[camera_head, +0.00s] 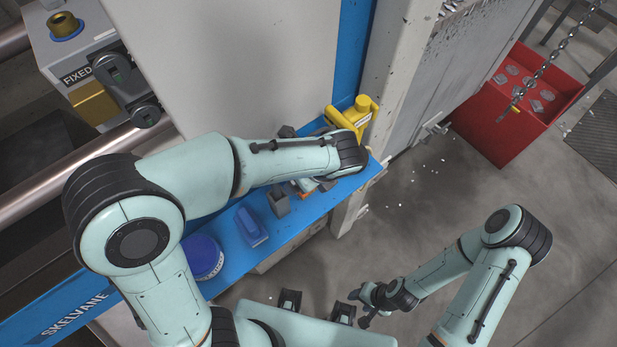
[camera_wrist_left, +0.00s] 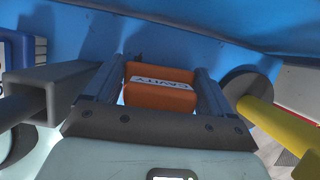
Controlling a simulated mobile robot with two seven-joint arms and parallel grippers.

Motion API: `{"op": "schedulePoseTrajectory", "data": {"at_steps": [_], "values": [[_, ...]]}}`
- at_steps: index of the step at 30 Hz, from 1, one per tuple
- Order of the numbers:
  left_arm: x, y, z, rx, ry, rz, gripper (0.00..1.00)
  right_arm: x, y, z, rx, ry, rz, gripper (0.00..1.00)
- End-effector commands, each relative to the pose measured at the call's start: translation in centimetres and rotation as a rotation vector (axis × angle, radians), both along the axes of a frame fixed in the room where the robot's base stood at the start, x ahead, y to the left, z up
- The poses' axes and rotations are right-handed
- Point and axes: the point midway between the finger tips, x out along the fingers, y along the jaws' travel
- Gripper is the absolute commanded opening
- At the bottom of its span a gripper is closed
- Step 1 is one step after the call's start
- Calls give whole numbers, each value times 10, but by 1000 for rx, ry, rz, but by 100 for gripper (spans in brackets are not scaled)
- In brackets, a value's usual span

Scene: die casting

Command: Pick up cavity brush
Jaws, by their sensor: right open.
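The cavity brush shows in the left wrist view as an orange block (camera_wrist_left: 160,88) with a white label reading CAVITY. My left gripper (camera_wrist_left: 160,75) has one finger on each side of it; I cannot tell whether both fingers press on it. In the head view my left forearm covers most of this spot, and only a bit of orange (camera_head: 306,186) shows beside the wrist, on the blue shelf (camera_head: 283,228). My left fingers are hidden there. My right gripper (camera_head: 360,308) is open and empty, low over the floor, away from the shelf.
The machine's wall rises behind. A red bin (camera_head: 500,128) with grey parts stands at upper right.

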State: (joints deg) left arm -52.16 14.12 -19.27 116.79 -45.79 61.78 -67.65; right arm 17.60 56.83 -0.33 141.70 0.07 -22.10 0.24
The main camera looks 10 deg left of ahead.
Motion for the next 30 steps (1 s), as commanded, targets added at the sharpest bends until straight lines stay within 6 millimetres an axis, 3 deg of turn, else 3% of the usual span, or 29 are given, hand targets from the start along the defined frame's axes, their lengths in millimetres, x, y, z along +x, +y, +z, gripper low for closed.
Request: {"op": "schedulePoseTrajectory", "data": {"at_steps": [1,2,15,24,30], "values": [[0,0,0,-1,0,0,54,0,0,0,0,0,0,50],[0,0,0,-1,0,0,47,0,0,0,0,0,0,50],[0,0,2,0,2,-1,47,0,0,0,0,0,0,50],[1,-1,38,-4,-4,0,46,5,0,8,0,-6,0,50],[-26,-37,34,0,2,-8,47,0,0,0,0,0,0,50]]}}
